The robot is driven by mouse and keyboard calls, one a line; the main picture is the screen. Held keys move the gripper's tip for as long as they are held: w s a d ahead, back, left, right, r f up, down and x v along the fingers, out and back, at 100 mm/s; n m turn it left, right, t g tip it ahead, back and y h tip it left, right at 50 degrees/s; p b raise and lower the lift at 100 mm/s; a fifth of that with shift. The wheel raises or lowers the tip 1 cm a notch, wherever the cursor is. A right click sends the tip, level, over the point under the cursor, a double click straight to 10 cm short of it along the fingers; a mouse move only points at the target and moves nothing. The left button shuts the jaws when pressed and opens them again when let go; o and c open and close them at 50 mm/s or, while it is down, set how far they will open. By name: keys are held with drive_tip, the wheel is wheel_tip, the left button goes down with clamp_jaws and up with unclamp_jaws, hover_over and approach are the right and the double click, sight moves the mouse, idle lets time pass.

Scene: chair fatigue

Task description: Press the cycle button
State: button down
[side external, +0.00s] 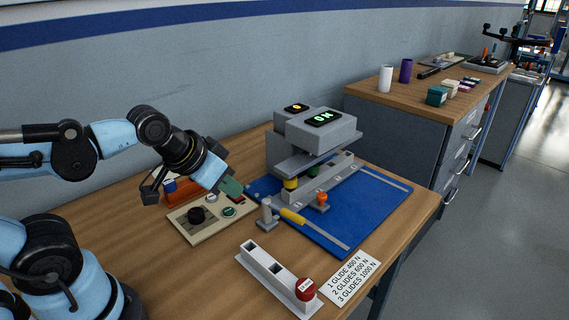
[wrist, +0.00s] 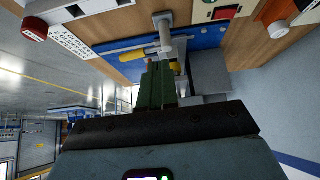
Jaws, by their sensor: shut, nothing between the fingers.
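A beige control panel (side external: 187,231) lies on the wooden table in the side external view. It carries a black knob (side external: 197,215), a pale round button (side external: 211,198) and a green round button (side external: 229,211); no readable label marks the cycle button. My gripper (side external: 236,189) is shut and empty, its green fingers above the panel's far right corner, beyond the green button and apart from it. In the wrist view, the shut fingers (wrist: 157,85) point toward the blue mat, and only part of the panel (wrist: 202,12) with a red switch (wrist: 226,12) shows at the top.
A grey test machine (side external: 318,132) with a lit display stands on a blue mat (side external: 375,207). A yellow-handled tool (side external: 292,216) lies near the panel. A white rack (side external: 262,268) with a red knob (side external: 305,288) and a load card (side external: 352,279) are in front.

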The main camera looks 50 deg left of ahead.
drive_tip(key=n, duration=0.1)
drive_tip(key=r+n+g, duration=0.2)
drive_tip(key=n+g, duration=0.5)
drive_tip(key=n, duration=1)
hover_over(229, 210)
drive_tip(key=shift+f, duration=0.2)
wheel_tip(229, 210, down, 14)
drive_tip(key=shift+r, duration=0.15)
